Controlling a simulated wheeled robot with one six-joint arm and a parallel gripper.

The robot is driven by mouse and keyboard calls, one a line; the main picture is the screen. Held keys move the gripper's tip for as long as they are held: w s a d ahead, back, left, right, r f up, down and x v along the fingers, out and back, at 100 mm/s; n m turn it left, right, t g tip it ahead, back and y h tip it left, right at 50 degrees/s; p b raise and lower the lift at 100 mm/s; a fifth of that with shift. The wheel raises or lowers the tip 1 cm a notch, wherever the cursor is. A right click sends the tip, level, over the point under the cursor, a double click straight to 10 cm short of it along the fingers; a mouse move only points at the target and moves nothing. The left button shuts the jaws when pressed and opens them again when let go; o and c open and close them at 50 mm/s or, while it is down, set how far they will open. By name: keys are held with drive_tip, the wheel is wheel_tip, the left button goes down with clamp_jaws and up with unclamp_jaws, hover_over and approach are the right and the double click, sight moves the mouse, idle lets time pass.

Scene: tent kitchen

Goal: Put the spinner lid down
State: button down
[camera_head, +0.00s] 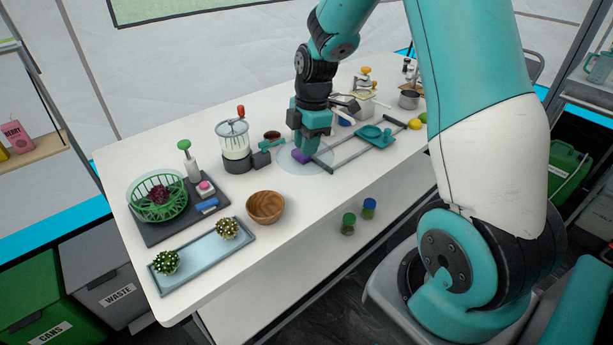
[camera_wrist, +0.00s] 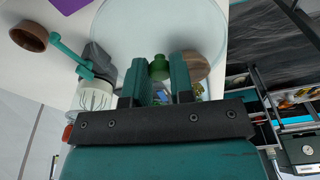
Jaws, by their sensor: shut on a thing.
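The spinner lid (camera_head: 290,165) is a clear, pale disc, low over the right-middle of the white table. In the wrist view, the lid (camera_wrist: 150,22) fills the upper middle. My gripper (camera_head: 310,150) points down at it, jaws shut on the lid. I cannot tell whether the lid touches the table. The green spinner basket (camera_head: 143,207), with a dark red item inside, stands on a dark board at the left.
A purple item (camera_head: 300,157) lies by the lid. A grey rack (camera_head: 345,160) with a teal dish is close on the right. A glass jar (camera_head: 235,140) and brown cup (camera_head: 272,135) stand to the left. A wooden bowl (camera_head: 265,207) is nearer the front. Table between bowl and rack is clear.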

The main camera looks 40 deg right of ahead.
sight(305, 187)
wheel_tip(305, 187, down, 9)
drive_tip(key=shift+f, duration=0.2)
idle(0.3)
drive_tip(key=shift+f, duration=0.25)
drive_tip(key=c, duration=1)
unclamp_jaws()
drive_tip(key=shift+r, duration=0.1)
drive_tip(key=shift+r, duration=0.1)
